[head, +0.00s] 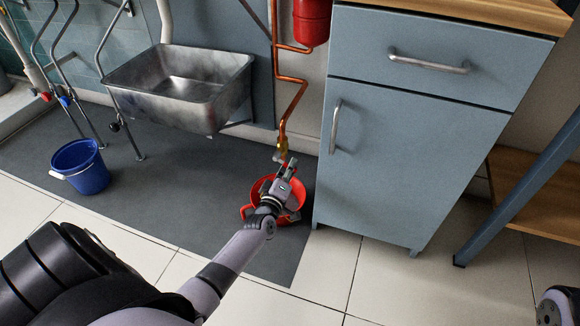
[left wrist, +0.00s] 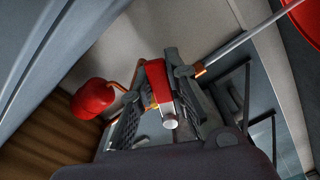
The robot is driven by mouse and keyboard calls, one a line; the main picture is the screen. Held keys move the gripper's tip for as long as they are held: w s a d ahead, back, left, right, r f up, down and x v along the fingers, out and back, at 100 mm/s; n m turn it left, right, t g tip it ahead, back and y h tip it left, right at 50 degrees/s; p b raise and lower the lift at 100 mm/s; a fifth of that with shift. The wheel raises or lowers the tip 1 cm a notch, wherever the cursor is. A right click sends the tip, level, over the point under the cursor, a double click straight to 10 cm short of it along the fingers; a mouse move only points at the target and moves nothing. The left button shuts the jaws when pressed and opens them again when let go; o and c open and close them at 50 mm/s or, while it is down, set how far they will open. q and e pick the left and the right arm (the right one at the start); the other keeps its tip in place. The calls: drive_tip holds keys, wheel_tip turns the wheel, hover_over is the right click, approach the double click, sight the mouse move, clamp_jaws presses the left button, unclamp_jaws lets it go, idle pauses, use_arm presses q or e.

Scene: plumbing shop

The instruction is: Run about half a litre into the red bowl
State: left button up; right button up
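The red bowl (head: 248,211) sits on the dark mat under a brass drain valve (head: 282,148) at the end of a copper pipe. My left arm and gripper (head: 288,168) cover much of the bowl's inside, so its contents are hidden. In the left wrist view, the valve's red lever (left wrist: 156,82) is between the two fingers of my left gripper (left wrist: 155,95). I cannot tell whether both fingers press on it. A pale round end (left wrist: 169,122) shows just below the lever. I see no stream of water. My right gripper is out of view.
A blue-grey cabinet (head: 410,150) stands close right of the bowl. A red vessel (head: 311,20) hangs above on the copper pipe (head: 296,100). A metal sink (head: 180,85) and blue bucket (head: 82,168) are left. A bench leg (head: 515,195) stands far right. Front tiles are clear.

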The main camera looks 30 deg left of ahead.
use_arm(q)
drive_tip(key=o, duration=0.5)
drive_tip(key=shift+c, duration=0.2)
drive_tip(key=v, duration=1.2)
idle(2.1)
